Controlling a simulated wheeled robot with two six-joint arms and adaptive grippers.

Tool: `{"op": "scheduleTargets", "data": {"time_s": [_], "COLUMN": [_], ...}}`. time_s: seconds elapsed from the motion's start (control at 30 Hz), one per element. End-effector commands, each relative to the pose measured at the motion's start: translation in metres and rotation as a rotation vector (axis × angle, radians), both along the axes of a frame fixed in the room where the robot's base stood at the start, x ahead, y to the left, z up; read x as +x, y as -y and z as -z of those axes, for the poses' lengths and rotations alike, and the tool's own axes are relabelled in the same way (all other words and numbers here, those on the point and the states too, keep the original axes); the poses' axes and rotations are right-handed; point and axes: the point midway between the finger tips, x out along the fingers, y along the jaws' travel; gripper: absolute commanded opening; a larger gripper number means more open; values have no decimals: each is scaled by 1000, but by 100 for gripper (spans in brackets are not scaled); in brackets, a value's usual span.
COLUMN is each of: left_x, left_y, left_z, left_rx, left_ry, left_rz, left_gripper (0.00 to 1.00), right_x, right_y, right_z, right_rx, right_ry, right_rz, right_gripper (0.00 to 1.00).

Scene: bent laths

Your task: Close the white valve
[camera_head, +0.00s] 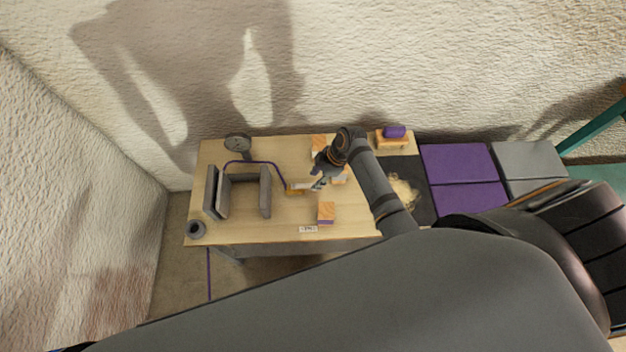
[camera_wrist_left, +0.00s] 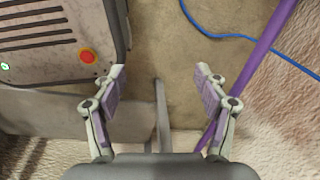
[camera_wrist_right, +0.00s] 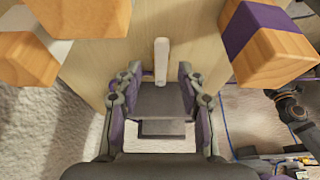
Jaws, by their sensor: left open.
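The white valve handle (camera_wrist_right: 161,60) stands as a narrow white lever in the right wrist view, just ahead of and between my right fingertips. My right gripper (camera_wrist_right: 158,78) is open, with a visible gap on both sides of the handle. In the head view my right gripper (camera_head: 314,184) is over the middle of the table, and its arm and fingers hide most of the valve area. My left gripper (camera_wrist_left: 160,75) is open and empty above the floor in the left wrist view; the head view does not show it.
The wooden table (camera_head: 285,225) carries several blocks, including a wood-and-purple one (camera_head: 326,212), a grey bracket (camera_head: 240,195) and a round gauge (camera_head: 237,143). Blocks flank my right gripper, one orange-and-purple (camera_wrist_right: 270,40). Near my left gripper are a grey cabinet (camera_wrist_left: 60,45) and a purple pole (camera_wrist_left: 255,60).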

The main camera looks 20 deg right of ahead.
Motion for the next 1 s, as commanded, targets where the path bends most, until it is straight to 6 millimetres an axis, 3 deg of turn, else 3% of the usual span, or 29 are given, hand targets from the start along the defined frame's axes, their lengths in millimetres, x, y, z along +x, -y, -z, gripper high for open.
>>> {"op": "scheduleTargets", "data": {"time_s": [0.1,0.17,0.5,0.8,1.0], "left_x": [31,38,14,13,19], "left_y": [0,0,0,0,0], "left_z": [-1,-2,1,1,0], "left_rx": [0,-1,-1,-1,-1], "left_ry": [47,58,21,20,28], "left_rz": [2,2,1,1,1], "left_gripper": [73,73,73,73,73], "right_x": [2,2,3,3,3], "right_y": [-7,-9,-11,-11,-11], "right_z": [17,22,28,28,28], "right_rx": [1,0,0,0,0], "right_ry": [-3,-1,0,0,0], "right_rz": [1,1,0,1,1], "right_gripper": [40,40,40,0,0]}}
